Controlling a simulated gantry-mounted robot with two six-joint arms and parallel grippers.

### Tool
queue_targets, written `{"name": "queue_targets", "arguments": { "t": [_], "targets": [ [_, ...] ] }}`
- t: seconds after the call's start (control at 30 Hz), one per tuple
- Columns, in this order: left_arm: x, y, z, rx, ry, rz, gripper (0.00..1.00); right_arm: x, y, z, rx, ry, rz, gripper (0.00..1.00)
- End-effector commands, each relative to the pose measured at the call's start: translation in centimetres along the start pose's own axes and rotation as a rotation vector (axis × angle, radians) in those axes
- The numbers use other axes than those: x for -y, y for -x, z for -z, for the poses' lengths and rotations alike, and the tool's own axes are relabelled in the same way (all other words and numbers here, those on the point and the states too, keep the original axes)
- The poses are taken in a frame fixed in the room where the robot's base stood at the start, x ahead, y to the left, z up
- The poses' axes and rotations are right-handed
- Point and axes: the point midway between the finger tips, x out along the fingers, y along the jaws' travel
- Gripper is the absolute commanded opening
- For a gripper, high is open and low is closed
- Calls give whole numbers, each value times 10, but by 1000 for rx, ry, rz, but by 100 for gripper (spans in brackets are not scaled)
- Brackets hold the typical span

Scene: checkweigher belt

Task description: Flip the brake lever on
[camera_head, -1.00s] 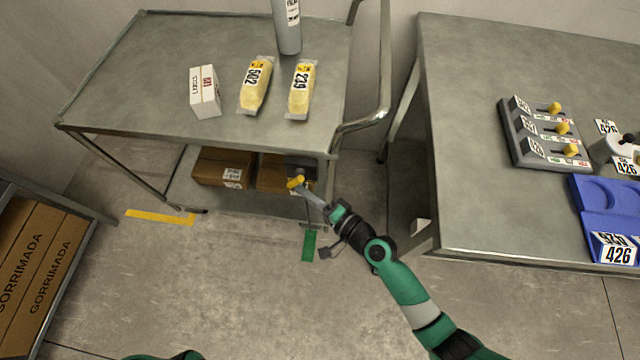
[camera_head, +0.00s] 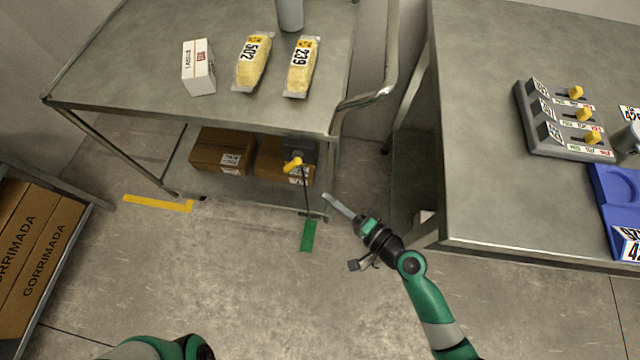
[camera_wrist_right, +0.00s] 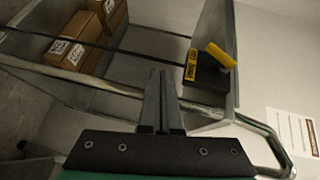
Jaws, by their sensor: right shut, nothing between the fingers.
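The brake lever has a yellow handle (camera_head: 292,164) and sits at the right end of the cart's lower level, by the front. In the right wrist view the yellow lever (camera_wrist_right: 220,55) sticks out at an angle from a dark block with a yellow label (camera_wrist_right: 191,66); the label's text is too small to read. My right gripper (camera_head: 327,197) is shut and empty, below and right of the lever, apart from it. Its closed fingers (camera_wrist_right: 160,78) show left of the lever in the wrist view. Only part of my left arm shows at the bottom; its gripper is out of view.
The steel cart (camera_head: 130,65) carries a white box (camera_head: 198,70) and two yellow packs on top, and brown cartons (camera_head: 220,150) below. A steel table (camera_head: 480,190) stands right. A green floor mark (camera_head: 309,235) lies by the cart. Floor in front is clear.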

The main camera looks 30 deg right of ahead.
Motion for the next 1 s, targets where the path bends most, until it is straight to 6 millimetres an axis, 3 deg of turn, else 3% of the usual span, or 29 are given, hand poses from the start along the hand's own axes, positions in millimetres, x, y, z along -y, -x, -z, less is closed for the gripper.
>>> {"name": "queue_targets", "arguments": {
  "t": [0.1, 0.27, 1.0],
  "targets": [
    [0, 5, -5, 0, 0, 0, 0, -14, 17, -2, -2, -2, -2, 0],
    [0, 6, -6, 0, 0, 0, 0, -20, 27, -4, -1, 1, 0, 0],
    [0, 6, -6, 1, 0, 0, 0, -20, 28, -5, 0, 1, 1, 0]
  ]
}}
